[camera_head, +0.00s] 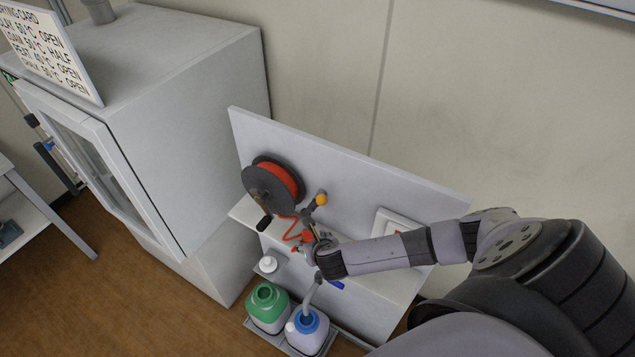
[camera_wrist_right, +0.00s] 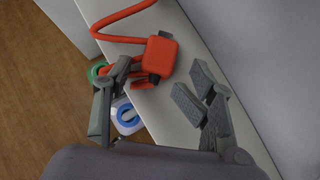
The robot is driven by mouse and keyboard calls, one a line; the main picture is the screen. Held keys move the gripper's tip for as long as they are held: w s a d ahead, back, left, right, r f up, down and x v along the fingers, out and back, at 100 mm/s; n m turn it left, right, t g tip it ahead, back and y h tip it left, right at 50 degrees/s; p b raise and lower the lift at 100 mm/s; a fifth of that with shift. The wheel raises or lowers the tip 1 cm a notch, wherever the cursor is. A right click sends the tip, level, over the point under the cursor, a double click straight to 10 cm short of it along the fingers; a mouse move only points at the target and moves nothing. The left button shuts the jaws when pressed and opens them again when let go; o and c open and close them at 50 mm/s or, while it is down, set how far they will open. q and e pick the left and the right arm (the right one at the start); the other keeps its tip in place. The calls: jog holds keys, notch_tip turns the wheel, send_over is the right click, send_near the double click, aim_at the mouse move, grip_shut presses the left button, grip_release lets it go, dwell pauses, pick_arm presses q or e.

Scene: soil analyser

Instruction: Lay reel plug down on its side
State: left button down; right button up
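The reel plug (camera_wrist_right: 160,56) is a red-orange block with dark parts below it, and it shows near the fingertips in the right wrist view. I cannot tell whether the plug stands or lies. My right gripper (camera_wrist_right: 152,84) is open, with its fingers apart and nothing between the pads; the plug lies just beyond them. In the head view the right gripper (camera_head: 305,246) is over the pale shelf, below the cable reel (camera_head: 272,192), and largely hides the plug. My left gripper is not in view.
An orange-knobbed lever (camera_head: 321,199) rises beside the gripper, in front of the upright panel (camera_head: 345,160). A green-topped bottle (camera_head: 267,306) and a blue-topped bottle (camera_head: 307,330) stand below the shelf. A large grey cabinet (camera_head: 195,120) is at left.

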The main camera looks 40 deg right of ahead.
jog(key=r+v, duration=0.1)
jog(key=v, duration=0.8)
jog(key=shift+w+d, duration=0.4)
jog(key=shift+w, duration=0.05)
